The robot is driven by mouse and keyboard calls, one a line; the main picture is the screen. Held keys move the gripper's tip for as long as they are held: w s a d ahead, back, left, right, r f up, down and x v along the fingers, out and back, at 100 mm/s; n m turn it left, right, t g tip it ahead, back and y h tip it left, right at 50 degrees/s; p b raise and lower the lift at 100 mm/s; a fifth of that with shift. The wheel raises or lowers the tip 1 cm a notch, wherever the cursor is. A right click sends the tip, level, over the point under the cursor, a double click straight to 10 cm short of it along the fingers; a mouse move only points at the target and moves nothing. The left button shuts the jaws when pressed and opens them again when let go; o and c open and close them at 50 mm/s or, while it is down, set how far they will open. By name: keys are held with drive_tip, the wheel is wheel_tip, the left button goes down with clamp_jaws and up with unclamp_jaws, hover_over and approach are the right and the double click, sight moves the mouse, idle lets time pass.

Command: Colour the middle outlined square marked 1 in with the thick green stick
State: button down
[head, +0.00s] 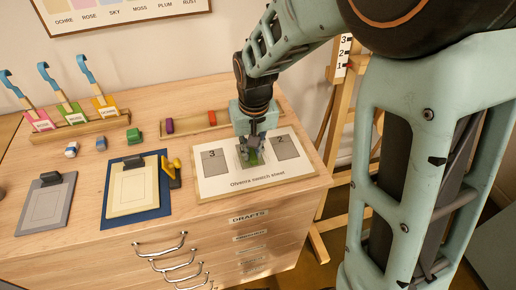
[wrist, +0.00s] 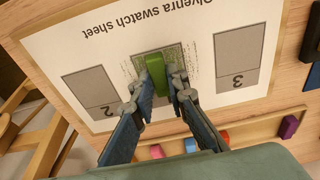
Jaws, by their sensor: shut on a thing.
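The swatch sheet (head: 222,188) lies flat near the table's front right corner. It also shows upside down in the wrist view (wrist: 75,50). Square 3 (head: 214,161) is at its left and square 2 (head: 286,148) at its right, both plain grey. The middle square (wrist: 172,50) is partly hidden by my gripper and the stick; its number is covered. Dark speckled strokes show on it and around its sides. My gripper (wrist: 157,88) is shut on the thick green stick (wrist: 158,72), over the middle square. I cannot tell whether its tip touches the paper.
Behind the sheet, a wooden tray (head: 190,127) holds a purple stick (head: 169,126) and a red stick (head: 211,117). A yellow-handled tool (head: 174,172) lies left of the sheet, beside a blue board (head: 118,213). An easel (head: 335,130) stands past the table's right edge.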

sight(241, 160)
drive_tip(key=shift+s+a, duration=0.25)
drive_tip(key=shift+a, duration=0.5)
drive_tip(key=shift+s+a, duration=0.25)
drive_tip(key=shift+a, duration=0.5)
drive_tip(key=shift+r, duration=0.1)
wheel_tip(241, 160, up, 7)
drive_tip(key=p, duration=0.5)
drive_tip(key=shift+w+d, duration=0.1)
drive_tip(key=shift+w+d+f+b, duration=0.25)
drive_tip(key=shift+d+f+b, duration=0.05)
drive_tip(key=shift+d+f, duration=0.6)
drive_tip(key=shift+w+d+f+b, duration=0.2)
drive_tip(key=shift+d+f+b, duration=0.05)
drive_tip(key=shift+d+f, duration=0.65)
drive_tip(key=shift+w+d+f+b, duration=0.25)
drive_tip(key=shift+d+f+b, duration=0.05)
drive_tip(key=shift+d+f, duration=0.55)
